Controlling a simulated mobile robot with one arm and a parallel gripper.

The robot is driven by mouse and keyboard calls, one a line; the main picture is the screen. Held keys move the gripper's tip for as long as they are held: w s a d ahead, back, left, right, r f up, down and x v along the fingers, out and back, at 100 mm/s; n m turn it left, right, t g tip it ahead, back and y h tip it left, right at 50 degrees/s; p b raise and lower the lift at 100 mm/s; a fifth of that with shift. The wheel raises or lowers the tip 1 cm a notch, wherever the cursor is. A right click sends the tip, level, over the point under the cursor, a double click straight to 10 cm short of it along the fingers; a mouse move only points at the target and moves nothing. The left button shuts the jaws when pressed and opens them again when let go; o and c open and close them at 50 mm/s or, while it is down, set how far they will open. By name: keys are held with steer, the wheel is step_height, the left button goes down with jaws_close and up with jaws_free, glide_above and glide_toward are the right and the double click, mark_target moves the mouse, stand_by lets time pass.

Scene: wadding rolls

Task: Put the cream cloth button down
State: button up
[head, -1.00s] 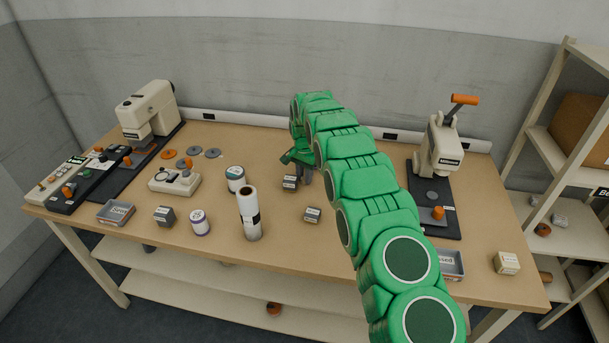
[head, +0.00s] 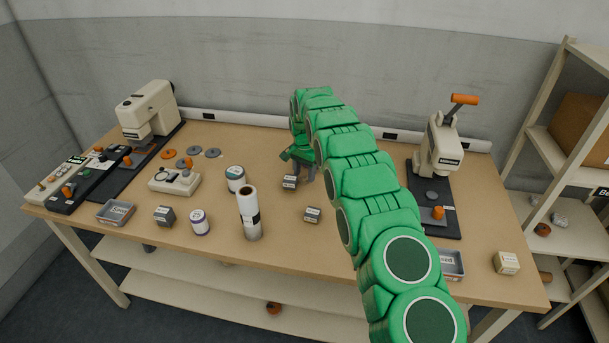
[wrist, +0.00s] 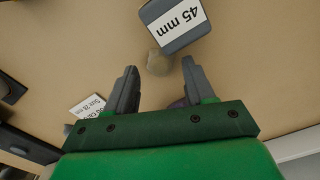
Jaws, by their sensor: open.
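The cream cloth button (wrist: 159,62) is a small, pale round thing in the wrist view, close in colour to the tabletop. It appears to lie on the table, close against a grey box labelled 45 mm (wrist: 176,24). My gripper (wrist: 159,70) is open, its two dark fingers apart, with the button between and just beyond the tips, clear of both. In the head view my gripper (head: 306,172) is low over the back middle of the table, behind a small box (head: 289,182). The button cannot be made out there.
A white roll (head: 248,213) stands front left of my gripper, with another small box (head: 312,215) nearer the front. A lever press (head: 438,150) stands at right. A label card (wrist: 88,107) lies left of my fingers in the wrist view.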

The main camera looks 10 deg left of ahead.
mark_target(305, 178)
step_height(305, 178, up, 10)
steer(key=s+d+r+n, duration=0.1)
steer(key=s+d+r, duration=1.2)
steer(key=d+r, duration=0.3)
steer(key=s+d+r+n, duration=0.1)
steer(key=s+d, duration=0.4)
steer(key=s, duration=0.4)
steer(key=s+d+r+g, duration=0.1)
steer(key=s+d, duration=0.3)
steer(key=s, duration=0.5)
steer(key=s+d+r+n, duration=0.1)
steer(key=s+d, duration=0.4)
steer(key=s, duration=0.5)
steer(key=s+d+f, duration=0.1)
steer(key=s+f, duration=0.1)
steer(key=s, duration=0.6)
steer(key=s+d+f+n, duration=0.1)
steer(key=s+d, duration=0.1)
steer(key=s, duration=0.7)
steer(key=shift+f+g, duration=0.4)
steer(key=shift+o, duration=0.6)
steer(key=shift+s+d+f, duration=0.1)
steer(key=shift+s+f, duration=0.05)
steer(key=shift+s, duration=0.35)
